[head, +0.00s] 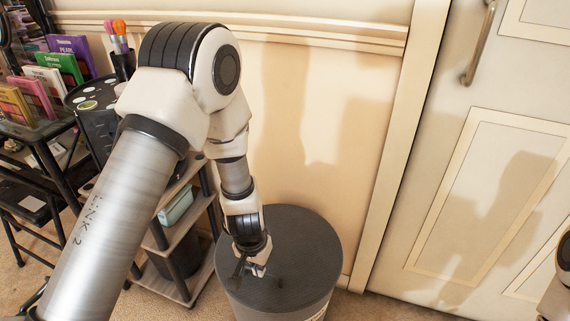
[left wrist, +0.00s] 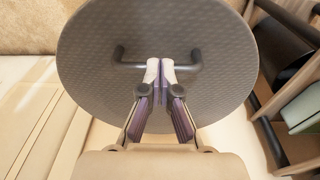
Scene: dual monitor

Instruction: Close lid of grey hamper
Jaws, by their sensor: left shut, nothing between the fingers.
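The grey hamper (head: 262,304) stands on the floor against the wall. Its round grey textured lid (head: 308,238) looks flat across the top in the head view; I see no clear gap at the rim. The lid fills much of the left wrist view (left wrist: 100,45), with a dark bar handle (left wrist: 128,63) across it. My left gripper (head: 257,270) is over the lid, fingers shut and empty. In the left wrist view its fingertips (left wrist: 160,70) overlap the middle of the handle and hide part of it; I cannot tell whether they touch. My right gripper is out of view.
A wooden shelf unit (head: 180,237) with a teal box (head: 176,206) stands close left of the hamper. A black rack with colourful books (head: 38,93) is farther left. A white door (head: 490,150) is at the right. The wall is close behind the hamper.

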